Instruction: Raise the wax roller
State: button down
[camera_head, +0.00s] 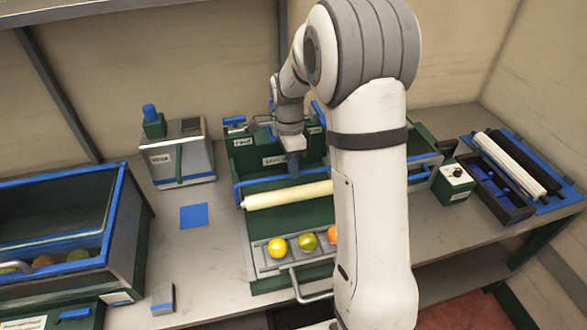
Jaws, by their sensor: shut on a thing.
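A long cream roller (288,196), which looks like the wax roller, lies across the green machine (262,222) in the middle of the table. A blue bar (262,181) runs just behind the roller. My gripper (293,168) points down behind the roller and is shut on the blue bar at its middle. The fingertips are small and partly merged with the bar. My arm hides the roller's right end and the right part of the machine.
Yellow, green and orange fruits (277,247) sit in the machine's front tray. A blue-edged bin (108,225) stands left, a grey box (178,160) behind it. A rack (490,188) with white and black rollers and a knob box (453,178) stand right.

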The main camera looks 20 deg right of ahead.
jog(key=w+r+p, duration=0.6)
jog(key=w+r, duration=0.3)
jog(key=shift+w, duration=0.35)
jog(key=shift+r, duration=0.15)
jog(key=c, duration=1.8)
grip_release()
jog(key=shift+w, duration=0.25)
jog(key=shift+o, duration=0.8)
jog(key=shift+w+f, duration=0.3)
jog(key=shift+o, duration=0.9)
jog(key=shift+s+r, duration=0.1)
